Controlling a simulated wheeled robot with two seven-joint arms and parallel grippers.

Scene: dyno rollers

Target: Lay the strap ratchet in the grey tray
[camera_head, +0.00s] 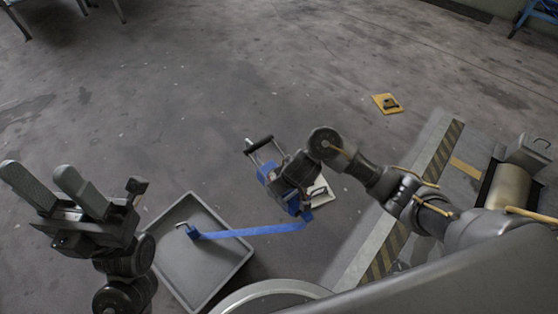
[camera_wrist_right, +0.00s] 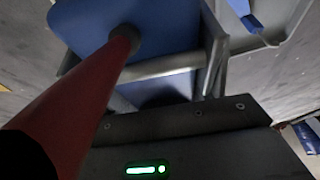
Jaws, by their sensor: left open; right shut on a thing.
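The strap ratchet (camera_head: 264,172) is blue with a metal frame and a black handle. My right gripper (camera_head: 284,172) is shut on it, holding it to the right of the grey tray (camera_head: 233,277). In the right wrist view the ratchet's blue plate and metal frame (camera_wrist_right: 160,30) fill the upper middle; the fingertips cannot be made out. A blue strap (camera_head: 255,231) runs left from below the ratchet to a hook (camera_head: 187,228) over the tray; whether the hook touches it is unclear. My left gripper (camera_head: 75,195) is open and empty, left of the tray.
A white pad (camera_head: 320,188) with a dark item lies behind my right gripper. A yellow pad (camera_head: 387,103) with a black item lies farther back. A roller (camera_head: 508,187) in a platform with a striped edge is at right. The floor behind the tray is clear.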

